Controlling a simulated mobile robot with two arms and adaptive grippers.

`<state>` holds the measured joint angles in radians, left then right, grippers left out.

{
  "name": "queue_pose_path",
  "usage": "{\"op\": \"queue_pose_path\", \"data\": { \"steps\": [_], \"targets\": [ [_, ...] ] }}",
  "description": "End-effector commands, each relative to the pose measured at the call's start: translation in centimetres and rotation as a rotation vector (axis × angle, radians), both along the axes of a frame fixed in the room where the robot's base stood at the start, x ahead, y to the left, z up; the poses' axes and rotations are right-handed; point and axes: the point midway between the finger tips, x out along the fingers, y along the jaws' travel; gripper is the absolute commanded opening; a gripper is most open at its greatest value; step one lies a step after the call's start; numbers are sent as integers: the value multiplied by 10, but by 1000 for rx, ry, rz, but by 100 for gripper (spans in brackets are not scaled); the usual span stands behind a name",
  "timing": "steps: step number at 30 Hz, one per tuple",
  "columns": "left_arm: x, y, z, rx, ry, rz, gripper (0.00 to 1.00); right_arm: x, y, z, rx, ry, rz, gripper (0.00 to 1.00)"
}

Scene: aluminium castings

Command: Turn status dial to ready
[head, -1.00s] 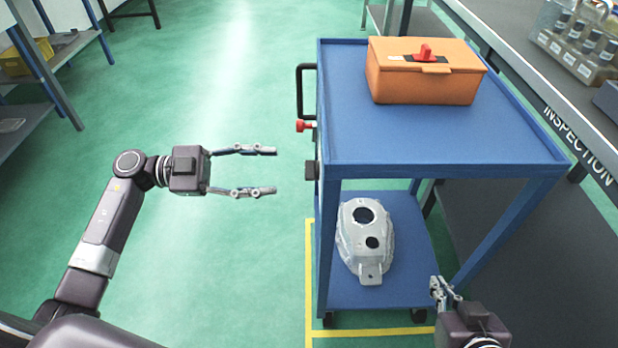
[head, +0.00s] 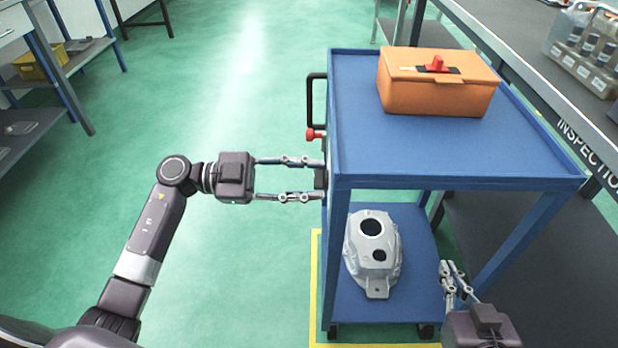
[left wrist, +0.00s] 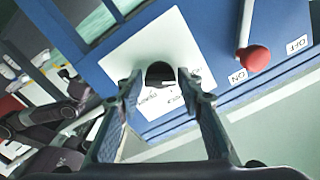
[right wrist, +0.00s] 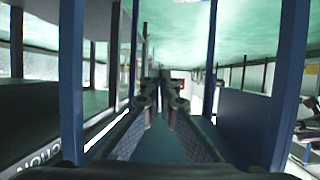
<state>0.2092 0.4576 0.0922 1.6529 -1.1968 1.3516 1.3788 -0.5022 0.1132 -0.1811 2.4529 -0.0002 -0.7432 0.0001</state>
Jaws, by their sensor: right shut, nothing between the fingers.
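The status dial is a black knob (left wrist: 160,73) on a white plate (left wrist: 130,58) on the side of the blue cart. In the head view the knob (head: 320,178) shows dark at the cart's left edge. My left gripper (head: 313,178) is open, with its fingertips on either side of the knob; I cannot tell whether they touch it. Lettering on the plate is upside down and partly hidden by the knob and a finger. My right gripper (head: 453,278) is shut and empty, low near the cart's right front side.
A red-knobbed lever (left wrist: 255,58) sits near ON and OFF labels beside the plate. The blue cart (head: 420,165) carries an orange case (head: 435,92) on top and a grey casting (head: 373,255) on its lower shelf. The inspection bench (head: 540,95) stands right.

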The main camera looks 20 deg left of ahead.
Motion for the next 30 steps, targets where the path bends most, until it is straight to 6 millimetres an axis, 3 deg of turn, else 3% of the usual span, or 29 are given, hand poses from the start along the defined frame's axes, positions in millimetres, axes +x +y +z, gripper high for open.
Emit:
{"op": "queue_pose_path", "data": {
  "steps": [1,7,19,30],
  "targets": [
    [0,0,0,0,0,0,27,0,0,0,0,0,0,0],
    [0,0,0,0,0,0,5,0,0,0,0,0,0,0],
    [0,1,0,25,-78,-1,4,-3,-1,-6,-8,33,-1,0],
    [0,1,-2,111,-367,-1,4,-9,-4,-17,-15,68,-6,0]
  ]
}}
